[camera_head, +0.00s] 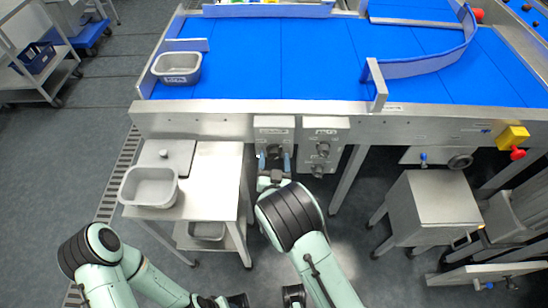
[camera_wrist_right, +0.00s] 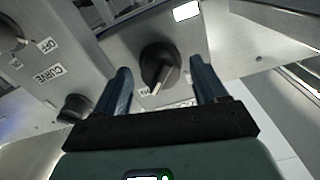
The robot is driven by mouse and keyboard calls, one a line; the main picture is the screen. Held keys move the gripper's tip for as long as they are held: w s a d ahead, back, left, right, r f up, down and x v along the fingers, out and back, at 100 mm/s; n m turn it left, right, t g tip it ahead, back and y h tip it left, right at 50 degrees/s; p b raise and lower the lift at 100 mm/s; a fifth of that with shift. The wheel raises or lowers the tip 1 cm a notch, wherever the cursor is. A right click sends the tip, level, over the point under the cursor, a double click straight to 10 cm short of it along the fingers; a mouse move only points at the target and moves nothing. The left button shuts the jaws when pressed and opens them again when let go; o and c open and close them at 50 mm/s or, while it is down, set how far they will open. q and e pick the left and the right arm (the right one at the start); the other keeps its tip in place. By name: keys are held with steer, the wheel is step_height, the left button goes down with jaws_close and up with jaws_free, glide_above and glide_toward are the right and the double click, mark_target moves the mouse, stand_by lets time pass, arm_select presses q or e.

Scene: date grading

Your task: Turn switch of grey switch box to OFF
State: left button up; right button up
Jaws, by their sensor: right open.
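A grey switch box (camera_head: 274,123) hangs under the front edge of the conveyor. My right gripper (camera_head: 274,161) is open in front of it. In the right wrist view, its dark rotary switch (camera_wrist_right: 160,63) appears between the two blue fingers of the right gripper (camera_wrist_right: 160,88), with a gap on each side. A light pointer mark on the switch slants down to the left in that view. A small label beneath it is partly hidden and unreadable. My left arm is low at the bottom left; its gripper is not clear.
A second grey box (camera_head: 325,130) with two knobs is right beside it; its CURVE label (camera_wrist_right: 48,78) shows in the wrist view. A steel table (camera_head: 215,165) with a grey bin (camera_head: 149,187) stands left. A yellow box with red button (camera_head: 513,137) is far right.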

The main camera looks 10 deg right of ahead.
steer(key=shift+w, duration=0.45)
steer(key=shift+c, duration=0.3)
steer(key=c, duration=1)
